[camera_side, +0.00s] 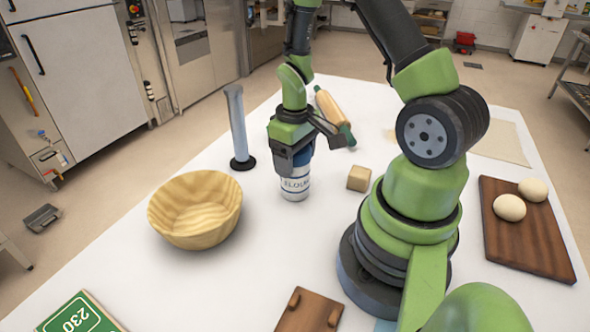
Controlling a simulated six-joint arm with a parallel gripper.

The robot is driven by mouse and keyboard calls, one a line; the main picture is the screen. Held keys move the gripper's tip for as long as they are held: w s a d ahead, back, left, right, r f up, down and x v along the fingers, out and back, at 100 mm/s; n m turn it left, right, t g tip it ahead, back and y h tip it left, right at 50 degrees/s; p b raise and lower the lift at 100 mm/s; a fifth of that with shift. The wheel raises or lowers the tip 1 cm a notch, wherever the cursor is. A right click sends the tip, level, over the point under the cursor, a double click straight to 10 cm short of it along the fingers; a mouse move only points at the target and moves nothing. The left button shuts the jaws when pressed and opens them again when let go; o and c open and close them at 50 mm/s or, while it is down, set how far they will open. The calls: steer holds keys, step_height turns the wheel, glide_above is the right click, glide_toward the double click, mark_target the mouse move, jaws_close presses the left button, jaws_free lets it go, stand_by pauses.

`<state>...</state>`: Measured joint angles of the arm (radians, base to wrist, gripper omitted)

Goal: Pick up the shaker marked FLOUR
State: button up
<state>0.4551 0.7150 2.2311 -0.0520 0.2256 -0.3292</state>
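The shaker marked FLOUR (295,185) is white with a blue upper part and dark lettering. It stands upright on the white table, left of my arm's base. My gripper (305,148) points down at the shaker's upper part, with dark fingers beside it. One finger covers part of the blue top, and the other reaches out to the right behind it. The shaker's top is hidden by the gripper. I cannot tell whether the fingers press on it.
A wooden bowl (196,232) and a grey post on a black base (238,135) stand left of the shaker. A small wooden block (358,178) lies right, a rolling pin (334,114) behind. A dark board (520,242) with two dough balls is at far right.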

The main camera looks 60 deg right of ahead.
steer(key=shift+c, duration=0.6)
steer(key=shift+r, duration=0.1)
